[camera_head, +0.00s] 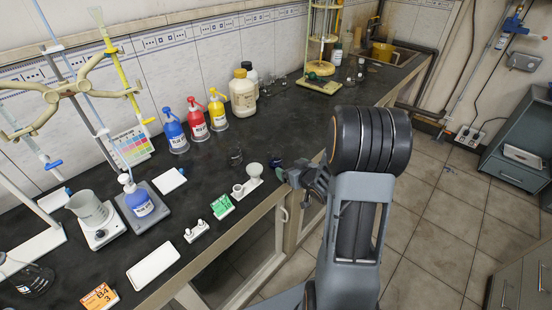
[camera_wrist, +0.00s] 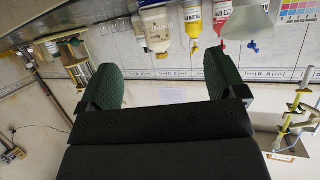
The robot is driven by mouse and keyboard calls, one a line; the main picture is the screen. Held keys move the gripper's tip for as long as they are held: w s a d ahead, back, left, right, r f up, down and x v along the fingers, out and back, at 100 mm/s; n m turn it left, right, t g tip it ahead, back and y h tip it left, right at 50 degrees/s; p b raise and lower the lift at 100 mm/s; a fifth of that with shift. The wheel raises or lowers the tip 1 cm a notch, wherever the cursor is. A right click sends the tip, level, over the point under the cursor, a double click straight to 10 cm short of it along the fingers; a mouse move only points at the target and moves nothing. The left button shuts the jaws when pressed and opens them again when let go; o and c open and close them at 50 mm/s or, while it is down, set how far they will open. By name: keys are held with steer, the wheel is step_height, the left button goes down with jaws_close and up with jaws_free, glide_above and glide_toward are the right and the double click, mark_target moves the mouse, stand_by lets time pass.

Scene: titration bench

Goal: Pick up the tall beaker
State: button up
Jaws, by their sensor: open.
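A wider grey beaker (camera_head: 88,208) sits on a white stirrer at the left. I cannot tell for sure which is the tall beaker. My gripper (camera_head: 283,170) is at the bench's front edge, partly hidden by my arm. In the wrist view my gripper (camera_wrist: 162,82) has its two green-padded fingers wide apart, with only wall behind the gap. No beaker is clear in the wrist view, which looks upside down.
Blue (camera_head: 174,132), red (camera_head: 197,120) and yellow (camera_head: 217,110) bottles stand along the wall, with a large cream bottle (camera_head: 242,93) beside them. Burette stands crowd the left.

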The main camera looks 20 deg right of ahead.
mark_target(279, 160)
steer(key=p+x, duration=0.1)
steer(key=x, duration=1)
steer(key=shift+c, duration=0.2)
steer(key=shift+r, duration=0.1)
steer(key=c, duration=1)
steer(key=shift+r, duration=0.15)
